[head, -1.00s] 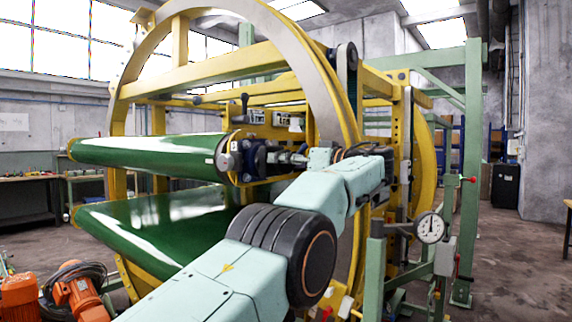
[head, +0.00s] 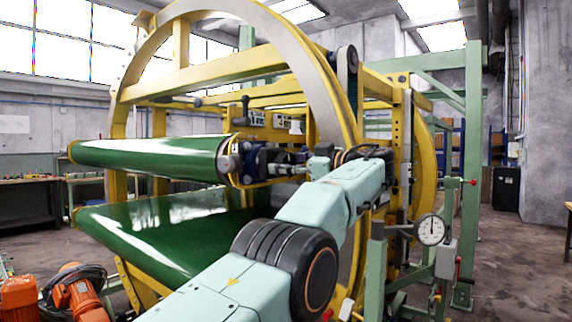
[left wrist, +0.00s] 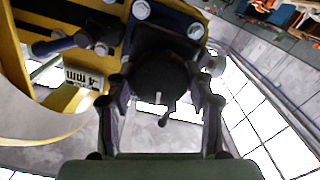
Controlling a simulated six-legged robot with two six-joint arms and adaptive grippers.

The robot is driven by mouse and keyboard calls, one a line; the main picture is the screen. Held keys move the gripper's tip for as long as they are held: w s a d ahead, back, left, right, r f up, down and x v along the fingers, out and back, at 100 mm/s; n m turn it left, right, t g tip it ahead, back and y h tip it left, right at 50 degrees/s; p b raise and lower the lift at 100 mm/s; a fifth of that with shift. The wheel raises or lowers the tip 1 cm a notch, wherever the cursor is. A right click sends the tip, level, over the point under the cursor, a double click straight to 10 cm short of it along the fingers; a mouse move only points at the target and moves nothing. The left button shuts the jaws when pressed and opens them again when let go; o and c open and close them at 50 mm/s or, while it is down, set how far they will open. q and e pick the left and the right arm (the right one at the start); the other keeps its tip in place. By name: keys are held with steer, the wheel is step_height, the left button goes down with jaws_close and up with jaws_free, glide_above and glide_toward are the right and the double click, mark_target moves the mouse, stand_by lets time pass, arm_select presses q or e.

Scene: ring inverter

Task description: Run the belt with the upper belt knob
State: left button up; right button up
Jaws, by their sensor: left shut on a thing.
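The upper belt knob (left wrist: 158,78) is a dark round piece with a small white mark and a short lever-like tip. In the left wrist view it sits between the two fingers of my left gripper (left wrist: 164,88), which is shut on it. In the head view my left gripper (head: 283,163) reaches to the dark blue block at the end of the upper roller; the knob is too small and covered to make out there. The green upper belt (head: 150,155) and the green lower belt (head: 150,235) run to the left. My right gripper is not in view.
The yellow ring frame (head: 335,85) rises around the belts, close to my arm. A dial gauge (head: 430,229) stands on a green post at the right. Orange motors (head: 78,292) lie at the lower left.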

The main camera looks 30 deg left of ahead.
arm_select(q)
steer(key=shift+d+f, duration=0.15)
steer(key=shift+f, duration=0.1)
steer(key=o, duration=1.2)
steer(key=shift+d+r, duration=0.15)
steer(key=shift+r, duration=0.1)
steer(key=shift+a, duration=0.25)
steer(key=shift+d, duration=0.15)
